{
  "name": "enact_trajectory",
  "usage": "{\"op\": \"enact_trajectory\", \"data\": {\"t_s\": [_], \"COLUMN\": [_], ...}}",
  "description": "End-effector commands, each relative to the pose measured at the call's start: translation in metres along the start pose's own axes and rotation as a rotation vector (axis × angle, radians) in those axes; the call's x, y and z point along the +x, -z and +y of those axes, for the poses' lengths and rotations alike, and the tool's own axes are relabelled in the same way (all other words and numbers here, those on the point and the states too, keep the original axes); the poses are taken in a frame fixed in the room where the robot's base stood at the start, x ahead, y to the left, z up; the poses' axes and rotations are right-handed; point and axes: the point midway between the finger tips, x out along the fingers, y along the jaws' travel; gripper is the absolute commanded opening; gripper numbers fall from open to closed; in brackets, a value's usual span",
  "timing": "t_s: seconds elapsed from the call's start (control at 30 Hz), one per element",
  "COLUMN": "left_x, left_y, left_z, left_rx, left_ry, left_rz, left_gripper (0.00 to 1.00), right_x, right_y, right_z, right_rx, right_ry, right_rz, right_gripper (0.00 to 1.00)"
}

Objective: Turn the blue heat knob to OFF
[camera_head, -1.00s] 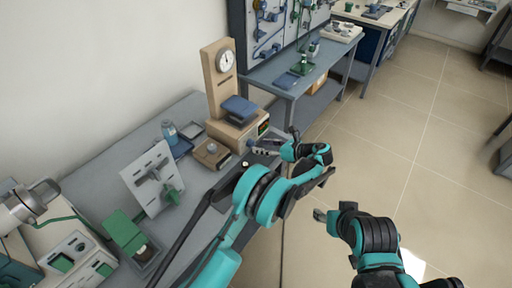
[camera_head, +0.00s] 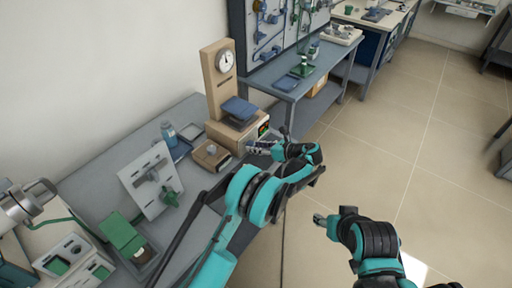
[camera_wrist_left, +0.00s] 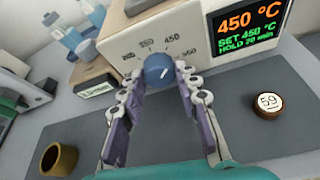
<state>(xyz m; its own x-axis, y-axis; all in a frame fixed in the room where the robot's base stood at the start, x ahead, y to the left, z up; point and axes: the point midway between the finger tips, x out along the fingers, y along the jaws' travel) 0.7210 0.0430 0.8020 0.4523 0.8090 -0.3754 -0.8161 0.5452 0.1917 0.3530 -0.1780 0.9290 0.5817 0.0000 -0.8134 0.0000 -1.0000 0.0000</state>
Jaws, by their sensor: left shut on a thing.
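The blue heat knob (camera_wrist_left: 158,68) is on the pale front panel of a furnace (camera_wrist_left: 128,46) in the left wrist view. Its white mark tilts up and right, towards the printed 450. My left gripper (camera_wrist_left: 161,88) is shut on the knob, one finger on each side. In the head view my left gripper (camera_head: 262,148) reaches the front of the furnace (camera_head: 226,134), and the knob is hidden. The display (camera_wrist_left: 245,27) reads 450 °C, SET 450 °C and a hold line. My right gripper (camera_head: 320,220) hangs over the floor, away from the bench; its jaws are too small to judge.
A round cap marked 59 (camera_wrist_left: 268,105) and a brass-coloured ring (camera_wrist_left: 59,160) are on the dark mat (camera_wrist_left: 225,130) before the furnace. A small wooden box (camera_head: 211,156) stands left of it. The floor (camera_head: 385,130) to the right is clear.

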Motion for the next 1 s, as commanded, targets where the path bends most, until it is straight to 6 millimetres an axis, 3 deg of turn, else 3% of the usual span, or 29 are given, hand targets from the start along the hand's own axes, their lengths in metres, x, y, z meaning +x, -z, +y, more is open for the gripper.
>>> {"op": "enact_trajectory", "data": {"t_s": [0.27, 1.0], "left_x": [0.0001, 0.0005], "left_y": [0.0002, 0.0012], "left_z": [0.0010, 0.0038], "left_rx": [-0.083, -0.521], "left_ry": [0.035, 0.216], "left_rz": [0.001, 0.001], "left_gripper": [0.03, 0.03], "right_x": [-0.0004, 0.0001], "right_y": [0.0003, -0.0001], "right_z": [0.0000, 0.0000], "right_rx": [0.000, 0.000], "right_ry": [0.000, 0.000], "right_rz": [0.000, 0.000], "right_gripper": [0.53, 0.53]}}
